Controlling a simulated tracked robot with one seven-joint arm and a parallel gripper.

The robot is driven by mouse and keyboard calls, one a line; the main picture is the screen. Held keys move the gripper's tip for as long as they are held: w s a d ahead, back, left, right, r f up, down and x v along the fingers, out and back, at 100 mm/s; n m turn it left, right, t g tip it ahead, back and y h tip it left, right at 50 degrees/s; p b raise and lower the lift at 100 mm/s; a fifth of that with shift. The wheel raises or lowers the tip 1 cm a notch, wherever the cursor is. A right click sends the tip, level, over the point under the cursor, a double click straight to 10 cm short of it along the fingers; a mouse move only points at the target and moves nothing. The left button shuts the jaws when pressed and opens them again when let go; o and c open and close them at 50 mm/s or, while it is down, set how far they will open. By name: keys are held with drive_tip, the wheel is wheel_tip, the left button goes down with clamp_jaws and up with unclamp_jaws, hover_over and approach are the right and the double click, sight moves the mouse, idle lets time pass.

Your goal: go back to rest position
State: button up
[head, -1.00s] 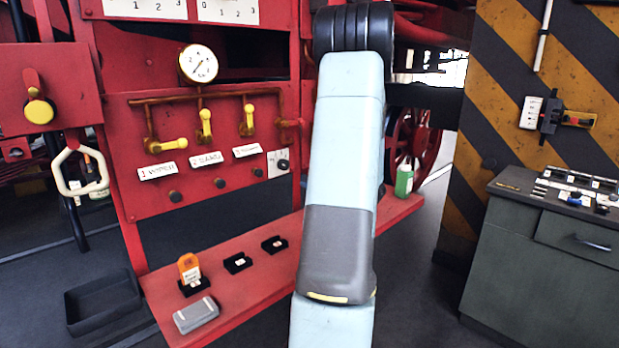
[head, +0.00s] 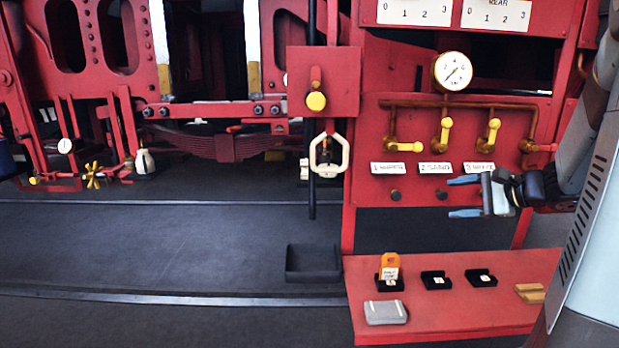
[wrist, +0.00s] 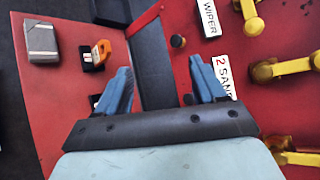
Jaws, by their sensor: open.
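My gripper (head: 466,196) is at the right in the head view, in front of the red valve panel (head: 365,222) and above the red shelf. Its two blue fingers are apart with nothing between them. In the wrist view my gripper (wrist: 168,88) also shows open and empty, with the panel and shelf behind it. It appears clear of the valves, though its exact distance from the panel cannot be told.
The red shelf (head: 440,318) bears an orange tag (head: 389,262) in a black holder, two more black holders and a grey case (head: 385,312). A black tray (head: 313,262) lies on the floor. Yellow-handled valves (head: 443,135) and a gauge (head: 453,71) are on the panel. Floor at left is clear.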

drive_tip(key=s+a+r+n+g+h, duration=0.1)
drive_tip(key=s+a+n+g+h, duration=0.1)
drive_tip(key=s+a+n+g, duration=0.65)
drive_tip(key=s+a+r+n+t+h, duration=0.1)
drive_tip(key=s+a+n+t+h, duration=0.1)
drive_tip(key=s, duration=0.4)
drive_tip(key=s+a+r+n+t+h, duration=0.1)
drive_tip(key=s+a+n+t+h, duration=0.1)
drive_tip(key=s+n+h, duration=0.2)
drive_tip(key=shift+s+r+h, duration=0.2)
drive_tip(key=shift+s+h, duration=0.2)
drive_tip(key=shift+s, duration=1.1)
drive_tip(key=shift+t, duration=0.25)
